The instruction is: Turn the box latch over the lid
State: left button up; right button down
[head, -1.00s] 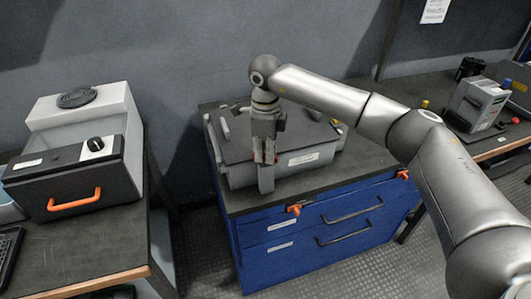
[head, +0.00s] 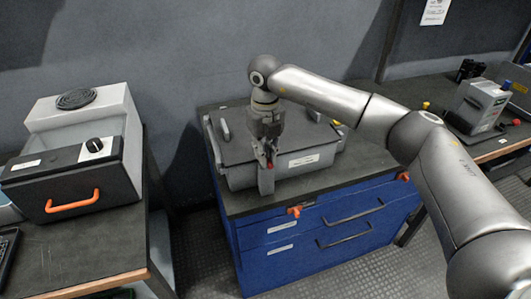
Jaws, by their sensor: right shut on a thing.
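The grey box (head: 240,178) stands on the blue drawer cabinet's dark top, with its flat dark grey lid (head: 235,150) lying on it. A white label is on its front. My right gripper (head: 269,160) points down at the box's front edge and is shut on the box latch (head: 270,165), of which only a small red part shows between the fingers. A grey upright piece (head: 266,181) stands just below the fingertips, in front of the box wall. The fingers hide most of the latch, so its exact angle cannot be told. My left gripper is not in view.
The blue cabinet (head: 330,222) has drawers with dark handles and orange-red catches. A bench at left holds a device with an orange handle (head: 73,202). A bench at right holds a grey instrument (head: 478,106). Bare floor lies between the cabinet and left bench.

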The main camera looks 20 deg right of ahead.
jog(key=shift+r+m, duration=0.1)
jog(key=shift+m, duration=0.6)
jog(key=shift+w, duration=0.1)
jog(key=c, duration=1.5)
grip_release()
notch_tip(320, 180, up, 12)
